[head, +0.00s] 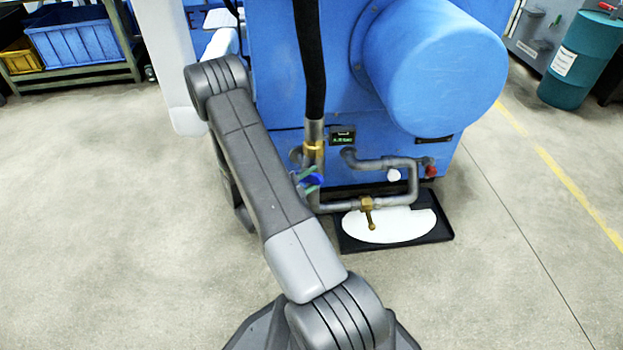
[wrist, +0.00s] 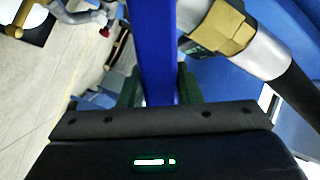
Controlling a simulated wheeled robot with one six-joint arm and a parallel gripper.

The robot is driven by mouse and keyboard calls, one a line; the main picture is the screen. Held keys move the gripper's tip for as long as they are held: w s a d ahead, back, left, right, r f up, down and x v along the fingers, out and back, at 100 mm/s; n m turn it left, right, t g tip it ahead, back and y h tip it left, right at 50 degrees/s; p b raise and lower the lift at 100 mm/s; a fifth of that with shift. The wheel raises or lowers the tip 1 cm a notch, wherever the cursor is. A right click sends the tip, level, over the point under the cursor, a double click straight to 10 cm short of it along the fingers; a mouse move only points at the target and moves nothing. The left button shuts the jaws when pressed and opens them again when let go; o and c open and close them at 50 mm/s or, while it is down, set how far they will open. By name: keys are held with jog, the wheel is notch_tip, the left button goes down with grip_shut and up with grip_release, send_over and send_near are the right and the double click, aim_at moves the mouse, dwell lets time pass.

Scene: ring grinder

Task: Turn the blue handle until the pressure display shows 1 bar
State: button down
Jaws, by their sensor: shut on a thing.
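The blue handle (head: 317,180) sits low on the front of the blue machine, just below a brass fitting (head: 313,147), and is mostly hidden by my arm and gripper. In the wrist view the handle (wrist: 158,45) is a long blue bar running up between the fingers. My gripper (head: 308,182) is shut on it, with one green finger on each side in the wrist view (wrist: 160,85). The pressure display (head: 342,138) is a small dark panel with green digits, too small to read surely.
A grey pipe (head: 400,164) with a brass valve (head: 367,204) and a red knob (head: 431,171) runs right of the handle. A black tray (head: 445,233) lies below it. A black hose (head: 309,60) rises above the brass fitting. The floor on the left is clear.

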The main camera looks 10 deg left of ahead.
jog(key=c, duration=1)
grip_release()
jog(key=shift+c, duration=0.2)
jog(key=shift+s+a, duration=0.1)
jog(key=p+v, duration=0.3)
jog(key=v, duration=1)
jog(key=shift+s+a, duration=0.2)
jog(key=shift+s, duration=0.05)
jog(key=shift+w+d, duration=0.1)
jog(key=b+x, duration=0.3)
jog(key=x, duration=1)
jog(key=shift+w+d, duration=0.2)
jog(key=shift+w, duration=0.1)
